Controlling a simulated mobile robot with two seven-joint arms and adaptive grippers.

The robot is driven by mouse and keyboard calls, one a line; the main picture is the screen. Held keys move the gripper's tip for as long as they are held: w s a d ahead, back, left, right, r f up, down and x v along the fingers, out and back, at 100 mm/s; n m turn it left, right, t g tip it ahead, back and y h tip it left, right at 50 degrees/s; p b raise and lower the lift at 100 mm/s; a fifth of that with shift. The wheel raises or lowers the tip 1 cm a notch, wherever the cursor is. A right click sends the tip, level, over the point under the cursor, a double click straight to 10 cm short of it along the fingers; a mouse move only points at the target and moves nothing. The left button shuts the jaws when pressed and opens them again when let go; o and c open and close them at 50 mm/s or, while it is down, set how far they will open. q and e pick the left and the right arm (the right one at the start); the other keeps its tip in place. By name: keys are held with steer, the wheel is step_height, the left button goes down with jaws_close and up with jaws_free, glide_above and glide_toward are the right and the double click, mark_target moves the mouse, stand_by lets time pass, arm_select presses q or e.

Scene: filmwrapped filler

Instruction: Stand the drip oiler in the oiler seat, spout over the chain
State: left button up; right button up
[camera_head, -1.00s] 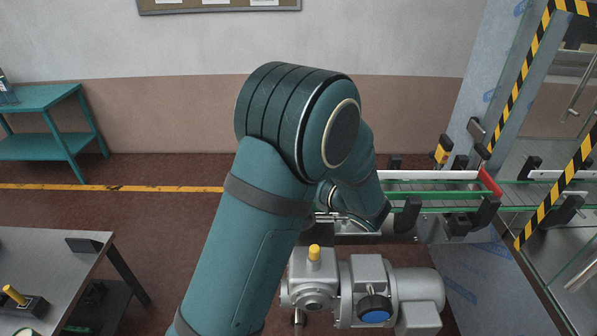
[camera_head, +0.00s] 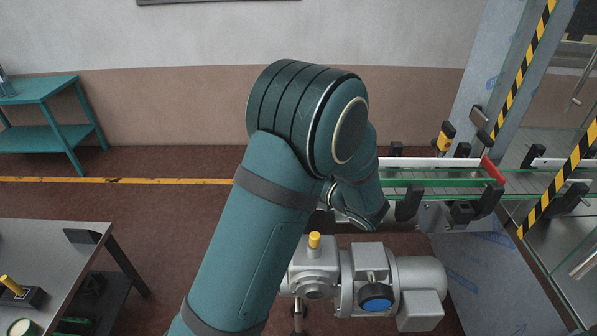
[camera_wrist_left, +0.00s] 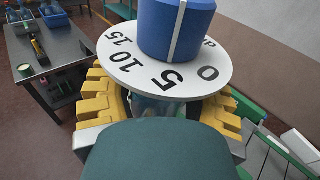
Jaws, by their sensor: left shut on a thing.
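In the left wrist view, a blue knob on a white numbered dial (camera_wrist_left: 175,80) tops the thing in my left gripper (camera_wrist_left: 160,110), apparently the drip oiler. The yellow finger pads close around its body below the dial; a little clear, glassy body (camera_wrist_left: 158,104) shows there. The spout is hidden. In the head view my forearm covers the left gripper and the oiler. The conveyor (camera_head: 430,183), with green strips, runs behind and right of my arm. I cannot make out the oiler seat or the chain. My right gripper is in no view.
A grey gearmotor (camera_head: 370,283) with a yellow cap stands below the conveyor. Black brackets (camera_head: 410,203) and a striped guard post (camera_head: 525,70) stand at right. A grey table (camera_head: 45,245) is at lower left, a teal bench (camera_head: 40,90) behind it. Floor between is clear.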

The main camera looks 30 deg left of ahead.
arm_select(q)
steer(key=shift+r+p, duration=0.1)
steer(key=shift+p, duration=0.55)
stand_by(1.3)
steer(key=shift+f+b, duration=1.15)
steer(key=shift+f, duration=0.7)
steer(key=shift+r, duration=0.15)
stand_by(0.3)
steer(key=shift+r+p, duration=1.3)
steer(key=shift+r, duration=0.05)
steer(key=shift+p, duration=0.5)
stand_by(1.2)
steer(key=shift+f+b, duration=0.3)
steer(key=shift+f, duration=0.15)
